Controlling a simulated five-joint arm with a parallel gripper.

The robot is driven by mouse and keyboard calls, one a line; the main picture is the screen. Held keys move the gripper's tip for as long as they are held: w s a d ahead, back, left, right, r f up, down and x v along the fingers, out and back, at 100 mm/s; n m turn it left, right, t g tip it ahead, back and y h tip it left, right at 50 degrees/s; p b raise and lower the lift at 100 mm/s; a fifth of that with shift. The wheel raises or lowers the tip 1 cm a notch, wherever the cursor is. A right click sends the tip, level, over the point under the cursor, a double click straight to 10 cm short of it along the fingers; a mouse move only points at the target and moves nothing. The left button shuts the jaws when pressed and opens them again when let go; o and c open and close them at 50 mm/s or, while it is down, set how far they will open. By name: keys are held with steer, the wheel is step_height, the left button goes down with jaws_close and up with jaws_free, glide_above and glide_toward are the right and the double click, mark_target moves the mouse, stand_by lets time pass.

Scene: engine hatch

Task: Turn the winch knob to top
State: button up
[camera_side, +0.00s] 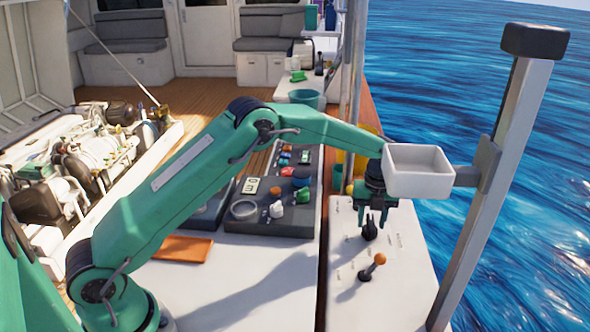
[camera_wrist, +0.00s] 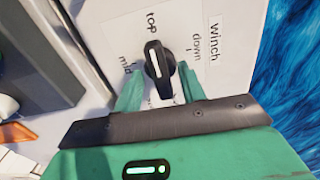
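The winch knob (camera_wrist: 157,65) is black with a white pointer line on its upper part, set on a white panel labelled "Winch". The line points up in the wrist view, roughly toward the word "top" (camera_wrist: 151,21). "Mid" (camera_wrist: 125,65) is to its left and "down" (camera_wrist: 197,46) to its right; lettering below it is partly hidden. My gripper (camera_wrist: 160,80) is open, its green fingers on either side of the knob with small gaps showing. In the side view the knob (camera_side: 369,231) stands just below my gripper (camera_side: 372,220).
A lever with an orange ball top (camera_side: 379,259) stands on the same white panel (camera_side: 400,290), nearer the camera. A white box (camera_side: 418,185) on a metal post (camera_side: 510,150) is close to my wrist. A dark control console (camera_side: 265,222) lies to the left.

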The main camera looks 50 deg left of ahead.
mark_target(371, 221)
step_height(371, 221, up, 7)
steer(key=shift+r, duration=0.45)
stand_by(0.4)
steer(key=shift+s+r, duration=0.1)
steer(key=shift+r, duration=0.2)
steer(key=s+a+r+n+t, duration=0.1)
steer(key=s+a+r+n, duration=0.2)
steer(key=s+r+n, duration=0.45)
steer(key=s+a+r+n+t, duration=0.2)
steer(key=s+r+n, duration=0.4)
steer(key=s+r, duration=0.2)
steer(key=s+a+f+n+t, duration=0.1)
steer(key=s+n, duration=0.6)
steer(key=s, duration=0.3)
steer(key=s+a+f+n+t, duration=0.1)
steer(key=s+a+n, duration=0.1)
steer(key=s+n, duration=0.5)
steer(key=s, duration=0.4)
steer(key=shift+s+f+t, duration=0.3)
